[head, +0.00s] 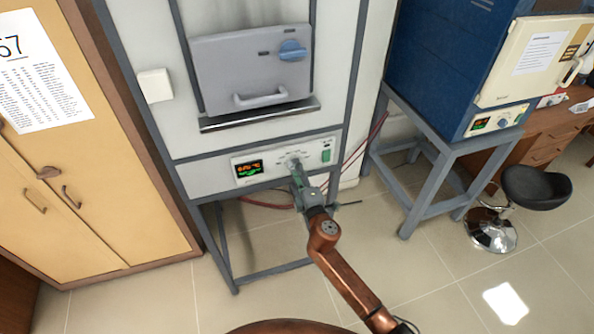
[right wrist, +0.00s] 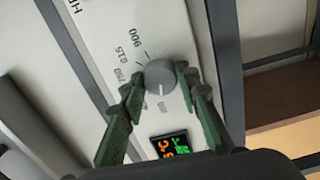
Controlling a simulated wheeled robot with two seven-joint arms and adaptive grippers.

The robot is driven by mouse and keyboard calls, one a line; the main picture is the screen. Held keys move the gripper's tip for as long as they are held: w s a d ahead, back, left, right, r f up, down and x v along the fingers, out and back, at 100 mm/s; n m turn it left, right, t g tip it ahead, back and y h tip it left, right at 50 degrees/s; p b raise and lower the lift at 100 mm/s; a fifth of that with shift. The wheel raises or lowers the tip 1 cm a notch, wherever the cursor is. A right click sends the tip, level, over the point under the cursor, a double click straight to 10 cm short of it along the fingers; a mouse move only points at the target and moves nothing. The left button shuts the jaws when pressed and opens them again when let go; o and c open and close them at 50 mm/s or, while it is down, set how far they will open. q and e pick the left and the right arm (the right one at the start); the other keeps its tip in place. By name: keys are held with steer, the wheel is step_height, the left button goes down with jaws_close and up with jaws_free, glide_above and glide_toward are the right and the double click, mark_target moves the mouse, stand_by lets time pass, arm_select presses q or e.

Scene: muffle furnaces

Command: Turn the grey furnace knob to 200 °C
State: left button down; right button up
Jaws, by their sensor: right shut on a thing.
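The grey furnace (head: 262,100) stands in the middle of the head view, with its control panel (head: 318,145) below the door. The grey knob (right wrist: 159,76) is in the middle of the right wrist view, a round dial with a pale mark, on a white panel with printed numbers such as 900, 815 and 750. My right gripper (right wrist: 160,88) has its two green fingers on either side of the knob, shut on it. In the head view the right gripper (head: 297,170) reaches the panel and partly covers the knob. The lit display (head: 249,170) shows orange and green digits, too small to read. My left gripper is not in view.
A green switch (head: 326,156) is right of the knob. A blue furnace (head: 432,55) on a grey stand is at the right, with a black stool (head: 536,187) near it. A wooden cabinet (head: 95,190) is at the left. Tiled floor lies open in front.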

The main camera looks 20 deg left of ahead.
steer(key=shift+a+f, duration=0.1)
steer(key=o, duration=1.2)
steer(key=shift+c, duration=0.2)
steer(key=v, duration=1.2)
